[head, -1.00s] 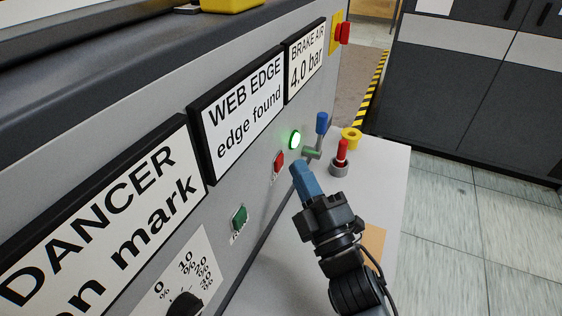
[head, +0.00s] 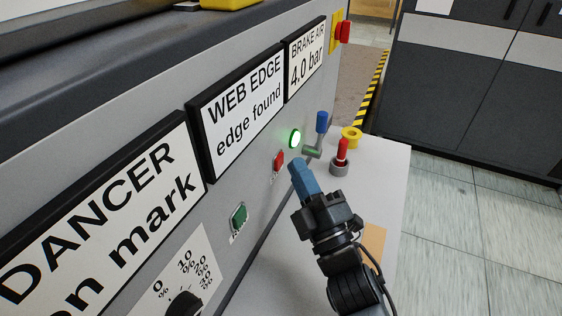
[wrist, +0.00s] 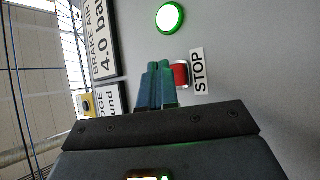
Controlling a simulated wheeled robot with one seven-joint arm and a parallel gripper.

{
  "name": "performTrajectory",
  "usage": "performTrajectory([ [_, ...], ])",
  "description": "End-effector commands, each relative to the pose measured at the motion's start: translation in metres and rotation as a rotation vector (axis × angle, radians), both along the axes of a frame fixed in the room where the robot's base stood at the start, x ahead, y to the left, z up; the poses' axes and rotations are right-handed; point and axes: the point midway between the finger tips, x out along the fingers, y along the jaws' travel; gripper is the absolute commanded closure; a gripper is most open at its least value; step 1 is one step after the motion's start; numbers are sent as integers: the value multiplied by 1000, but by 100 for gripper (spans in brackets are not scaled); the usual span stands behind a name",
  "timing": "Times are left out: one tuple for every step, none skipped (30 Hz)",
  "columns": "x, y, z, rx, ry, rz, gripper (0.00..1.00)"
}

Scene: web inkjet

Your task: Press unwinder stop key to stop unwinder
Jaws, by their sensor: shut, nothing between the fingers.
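The red stop key (head: 279,161) sits on the grey panel face in the head view, below a lit green lamp (head: 295,138). In the wrist view the red key (wrist: 181,75) stands out from the panel beside a label (wrist: 198,72) reading STOP. My gripper (head: 299,164) is shut and empty. Its blue fingertips are close to the key, to its right in the head view. In the wrist view the shut fingertips (wrist: 159,68) appear just left of the key, partly covering its edge. I cannot tell whether they touch it.
A green key (head: 239,217) and a black dial (head: 184,303) are lower on the panel. A blue-ended lever (head: 321,122), a red-topped part (head: 342,152) and a yellow ring (head: 352,134) stand near my gripper. A red emergency button (head: 343,33) is at the far end.

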Motion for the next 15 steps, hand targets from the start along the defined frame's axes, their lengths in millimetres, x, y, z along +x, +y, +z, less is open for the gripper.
performTrajectory([
  [1, 2, -2, 0, 0, 1, 100],
  [1, 3, -2, 0, 0, 0, 100],
  [2, 4, -2, 0, 0, 0, 100],
  [2, 4, -1, 0, 0, 0, 100],
  [2, 5, -1, 0, 0, 0, 100],
  [2, 5, -1, 0, 0, 0, 100],
  [2, 5, 0, 0, 0, 0, 100],
  [2, 5, 0, -1, 1, 0, 100],
  [2, 5, 0, 0, 0, 0, 100],
  [2, 5, 0, 0, 0, 0, 100],
  [2, 5, 0, 0, 0, 0, 100],
  [2, 5, 0, 0, 0, 0, 100],
  [2, 5, 0, 0, 0, 0, 100],
  [2, 5, 0, 0, 0, 0, 100],
  [2, 5, 0, 0, 0, 0, 100],
])
